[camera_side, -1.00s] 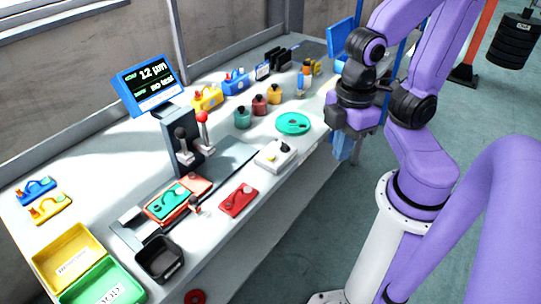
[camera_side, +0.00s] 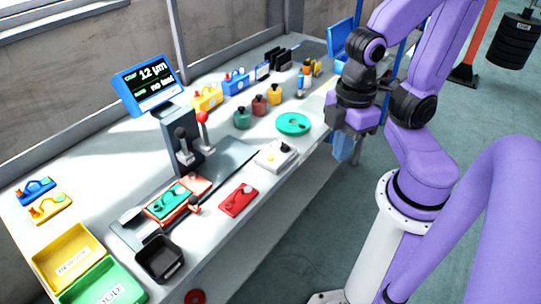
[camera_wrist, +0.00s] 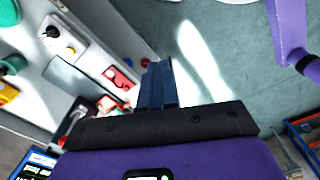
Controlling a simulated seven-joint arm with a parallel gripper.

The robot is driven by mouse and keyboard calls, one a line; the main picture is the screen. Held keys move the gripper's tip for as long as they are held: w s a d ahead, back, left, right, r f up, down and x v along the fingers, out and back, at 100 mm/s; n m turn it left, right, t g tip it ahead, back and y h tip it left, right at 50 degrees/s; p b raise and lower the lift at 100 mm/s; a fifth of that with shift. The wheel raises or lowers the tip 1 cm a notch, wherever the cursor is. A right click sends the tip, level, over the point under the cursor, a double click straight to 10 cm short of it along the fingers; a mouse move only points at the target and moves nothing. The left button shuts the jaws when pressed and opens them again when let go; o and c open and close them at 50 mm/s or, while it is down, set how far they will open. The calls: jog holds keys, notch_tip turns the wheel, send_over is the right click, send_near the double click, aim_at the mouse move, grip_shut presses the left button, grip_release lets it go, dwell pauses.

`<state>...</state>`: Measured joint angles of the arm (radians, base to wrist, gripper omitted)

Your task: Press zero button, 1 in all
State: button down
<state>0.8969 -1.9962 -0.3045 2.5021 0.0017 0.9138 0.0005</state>
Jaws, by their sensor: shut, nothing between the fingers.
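I cannot read any label, so I cannot tell which control is the zero button. My gripper (camera_side: 343,152) has blue fingers pointing down, shut and empty. It hangs off the bench's front edge, to the right of the box and apart from it. In the wrist view its fingers (camera_wrist: 157,80) are together.
A display screen (camera_side: 150,85) stands on a grey column beside two levers. A green disc (camera_side: 293,123) lies behind the box, and a red plate (camera_side: 239,201) lies left of it. Yellow (camera_side: 75,250) and green trays stand front left. The floor below my gripper looks clear.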

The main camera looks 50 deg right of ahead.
jog(key=n+t+y, duration=0.4)
jog(key=n+y, duration=0.4)
jog(key=n, duration=1.9)
send_over(273, 155)
notch_tip(273, 155, down, 10)
jog(key=shift+d+n, duration=0.1)
jog(key=shift+n, duration=0.2)
jog(key=shift+f, duration=4.35)
